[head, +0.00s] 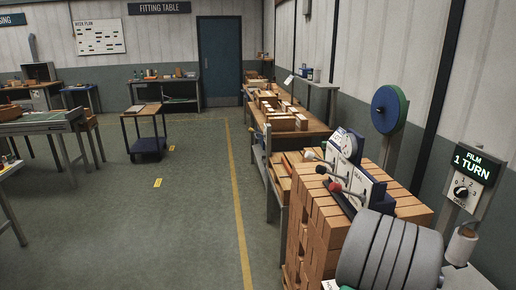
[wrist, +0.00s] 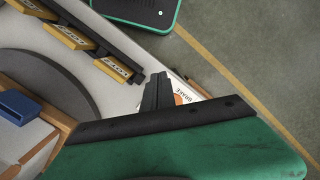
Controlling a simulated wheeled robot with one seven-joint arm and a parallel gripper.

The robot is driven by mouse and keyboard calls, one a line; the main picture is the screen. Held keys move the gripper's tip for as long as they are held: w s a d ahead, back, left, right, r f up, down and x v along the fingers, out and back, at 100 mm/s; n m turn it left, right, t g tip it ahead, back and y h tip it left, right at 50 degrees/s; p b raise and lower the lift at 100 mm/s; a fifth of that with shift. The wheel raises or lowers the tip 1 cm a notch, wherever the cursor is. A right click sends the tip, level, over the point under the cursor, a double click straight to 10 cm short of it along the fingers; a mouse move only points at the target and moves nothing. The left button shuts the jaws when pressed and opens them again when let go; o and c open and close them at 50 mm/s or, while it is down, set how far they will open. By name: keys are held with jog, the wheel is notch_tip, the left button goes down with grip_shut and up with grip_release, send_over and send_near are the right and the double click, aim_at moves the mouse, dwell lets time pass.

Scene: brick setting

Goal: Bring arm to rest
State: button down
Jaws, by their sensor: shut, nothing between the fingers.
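My gripper (wrist: 158,88) shows in the wrist view as two dark fingers close together, shut with nothing held. I cannot tell whether the fingers touch anything. I cannot make out the gripper in the head view.
A brick stack (head: 325,220) bears a panel with levers (head: 350,185) at right. Behind it are a workbench (head: 300,130) and a blue-green disc (head: 388,108). A control box (head: 468,180) reads "FILM 1 TURN".

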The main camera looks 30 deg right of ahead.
jog(key=w+a+r+n+t, duration=0.1)
jog(key=w+a+r+n, duration=0.3)
jog(key=a, duration=0.8)
jog(key=w+a+r+n+t+h, duration=0.1)
jog(key=w+a+r+n, duration=0.3)
jog(key=a, duration=0.8)
jog(key=w+a+r+n+t, duration=0.2)
jog(key=w+a+r+n, duration=0.2)
jog(key=a, duration=0.8)
notch_tip(320, 180, up, 2)
jog(key=shift+w+a+r+n+h, duration=0.1)
jog(key=shift+w+a+n+h, duration=0.2)
jog(key=shift+h, duration=0.1)
